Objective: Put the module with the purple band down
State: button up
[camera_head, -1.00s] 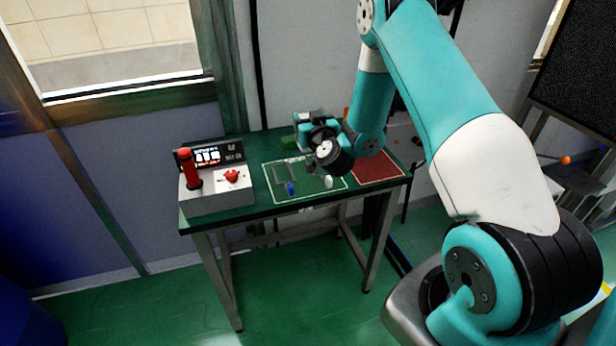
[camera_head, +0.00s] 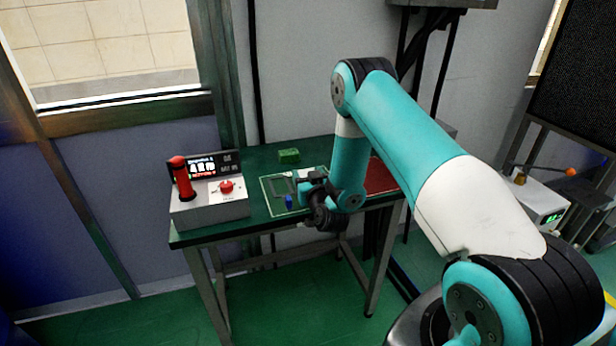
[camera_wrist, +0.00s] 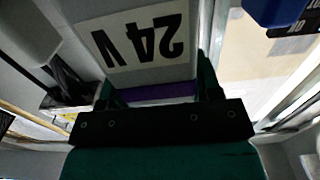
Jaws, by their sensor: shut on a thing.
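The module with the purple band (camera_wrist: 160,92) is between my gripper's fingers in the wrist view. Its pale face carries a "24 V" label (camera_wrist: 140,40), upside down in the picture. My gripper (camera_wrist: 157,88) is shut on it, one finger on each side. In the head view my gripper (camera_head: 308,184) is at the right part of the white-outlined green area on the table. The held module cannot be made out there, and I cannot tell whether it touches the table.
A small blue module (camera_head: 289,201) stands on the outlined area (camera_head: 272,207). A green block (camera_head: 289,155) lies behind it. A control box (camera_head: 208,212) with a red lever and red knob stands left. A red area (camera_head: 380,178) lies right, partly behind my arm.

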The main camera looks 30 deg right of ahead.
jog(key=shift+f, duration=0.1)
jog(key=o, duration=1.1)
jog(key=shift+c, duration=0.2)
